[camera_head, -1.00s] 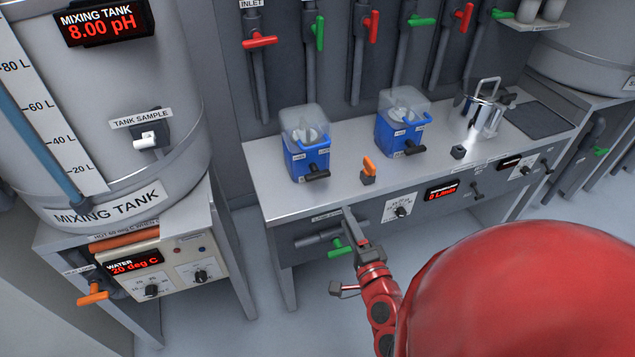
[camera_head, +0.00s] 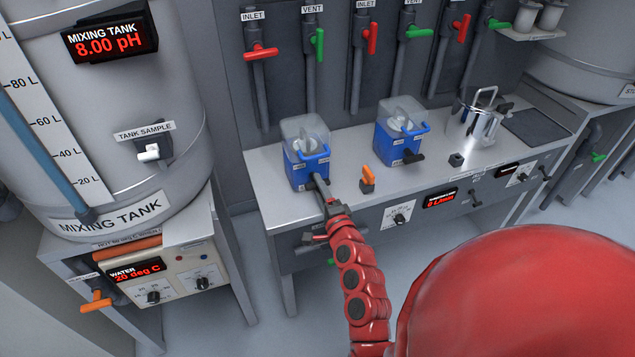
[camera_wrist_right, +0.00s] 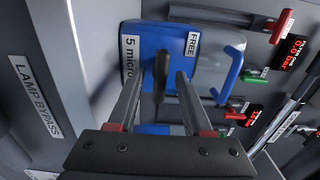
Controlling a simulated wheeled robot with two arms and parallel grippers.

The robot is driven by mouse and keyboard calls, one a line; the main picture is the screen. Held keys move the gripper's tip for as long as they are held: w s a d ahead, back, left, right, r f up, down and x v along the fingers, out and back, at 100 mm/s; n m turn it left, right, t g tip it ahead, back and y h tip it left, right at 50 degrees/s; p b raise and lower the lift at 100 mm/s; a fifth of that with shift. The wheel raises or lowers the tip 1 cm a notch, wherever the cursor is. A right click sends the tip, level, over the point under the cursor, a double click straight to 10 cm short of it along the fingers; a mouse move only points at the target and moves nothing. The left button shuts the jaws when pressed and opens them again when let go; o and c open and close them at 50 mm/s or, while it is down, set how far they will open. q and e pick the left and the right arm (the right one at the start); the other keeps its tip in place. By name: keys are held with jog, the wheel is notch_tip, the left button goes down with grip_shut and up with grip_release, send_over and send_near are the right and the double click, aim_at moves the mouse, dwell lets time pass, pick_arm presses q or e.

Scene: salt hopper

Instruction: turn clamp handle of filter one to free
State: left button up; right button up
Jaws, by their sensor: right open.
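The left blue filter (camera_head: 300,175) with a clear lid stands on the bench; I take it as filter one. Its black clamp handle (camera_wrist_right: 161,72) shows in the right wrist view, in front of the blue face, and is mostly hidden in the head view. A FREE label (camera_wrist_right: 193,44) is to the right of the handle. My right gripper (camera_head: 322,190) is at the front of this filter. In the wrist view its open fingers (camera_wrist_right: 158,80) lie on either side of the handle, with gaps visible; contact is not clear. My left gripper is not in view.
A second blue filter (camera_head: 391,147) with a black handle stands to the right. An orange valve handle (camera_head: 367,175) sits on the bench between them. Red and green valve levers line the wall behind. A metal jug (camera_head: 474,123) stands farther right.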

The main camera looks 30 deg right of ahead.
jog(key=shift+x, duration=0.95)
jog(key=shift+s, duration=0.1)
jog(key=shift+c, duration=0.3)
grip_shut()
